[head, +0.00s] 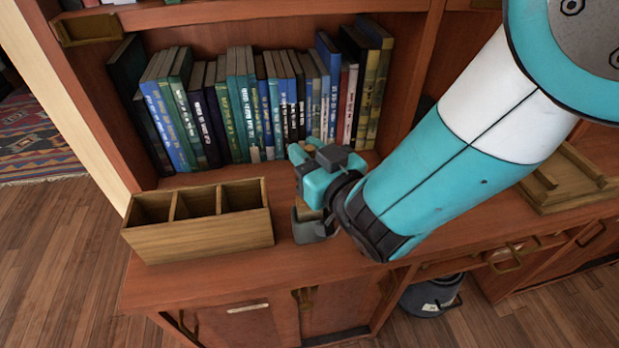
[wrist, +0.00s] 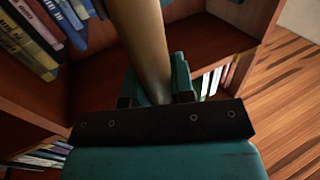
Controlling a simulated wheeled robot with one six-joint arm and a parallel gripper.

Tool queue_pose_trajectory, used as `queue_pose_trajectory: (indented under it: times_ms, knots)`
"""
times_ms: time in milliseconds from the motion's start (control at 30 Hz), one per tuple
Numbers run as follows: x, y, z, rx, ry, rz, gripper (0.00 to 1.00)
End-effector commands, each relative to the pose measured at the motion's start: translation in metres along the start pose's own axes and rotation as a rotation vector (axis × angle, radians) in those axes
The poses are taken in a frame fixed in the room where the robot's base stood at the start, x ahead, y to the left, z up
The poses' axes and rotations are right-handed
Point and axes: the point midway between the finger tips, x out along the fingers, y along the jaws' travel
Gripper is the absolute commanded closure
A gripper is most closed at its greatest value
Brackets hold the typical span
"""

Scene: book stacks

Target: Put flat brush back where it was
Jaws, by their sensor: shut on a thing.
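My gripper (head: 308,203) is low over the wooden counter, just right of the three-compartment box. In the wrist view, its fingers (wrist: 155,95) are shut on a thick tan-brown rod, which looks like the handle of the flat brush (wrist: 138,40). The rod runs up out of the top of that view, so the brush's far end is not seen there. In the head view, the gripper and arm hide most of the brush. A small grey object (head: 312,230) shows just below the gripper; I cannot tell what it is.
The wooden box (head: 200,245) with three open, empty-looking compartments stands on the counter (head: 170,282) left of my gripper. A row of upright books (head: 240,105) stands behind. A wooden tray (head: 565,195) lies at the right. A dark bin (head: 432,298) stands on the floor below.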

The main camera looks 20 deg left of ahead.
Motion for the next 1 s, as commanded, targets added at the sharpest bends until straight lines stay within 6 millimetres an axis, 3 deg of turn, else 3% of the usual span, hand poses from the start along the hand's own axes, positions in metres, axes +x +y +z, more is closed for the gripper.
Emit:
queue_pose_trajectory:
  times_ms: [333,767,800,900,1000]
  knots:
    - [0.0,0.0,0.043,0.0,0.0,-0.001,1.0]
    - [0.0,0.0,0.046,0.0,0.001,0.0,1.0]
    - [0.0,0.0,0.045,0.0,0.0,0.0,0.72]
    - [0.0,0.0,0.045,0.0,0.0,0.0,0.52]
    - [0.0,0.0,0.045,0.0,0.0,0.0,0.52]
